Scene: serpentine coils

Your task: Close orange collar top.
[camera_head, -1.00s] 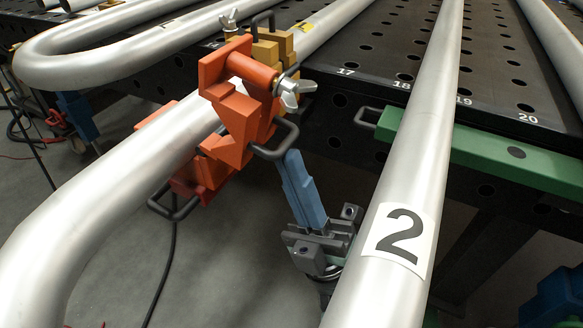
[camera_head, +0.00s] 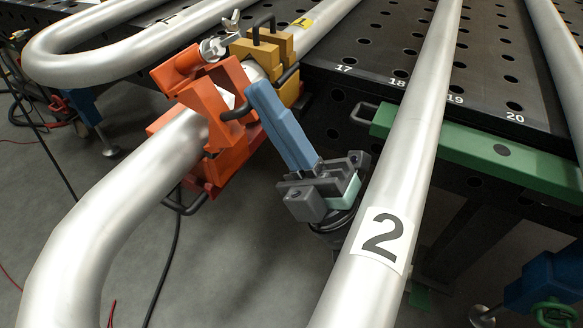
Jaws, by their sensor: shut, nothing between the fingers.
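The orange collar (camera_head: 224,146) sits around the silver pipe at the left of the table edge. Its upper part (camera_head: 205,98) stands tilted up toward the left, with an orange cylinder and a silver wing screw (camera_head: 213,48) at its top end. A bit of bare pipe shows between its orange plates. My gripper (camera_head: 258,90) has long blue fingers on a grey body and reaches up from the lower right. The fingers are shut and empty, with the tips beside the collar's dark handle (camera_head: 237,112). I cannot tell whether they touch it.
A yellow collar (camera_head: 268,53) with dark handles sits close behind the orange one. The pipe marked 2 (camera_head: 381,235) runs just right of my gripper. A green bar (camera_head: 490,150) lies along the black perforated table (camera_head: 470,98). Cables hang below left.

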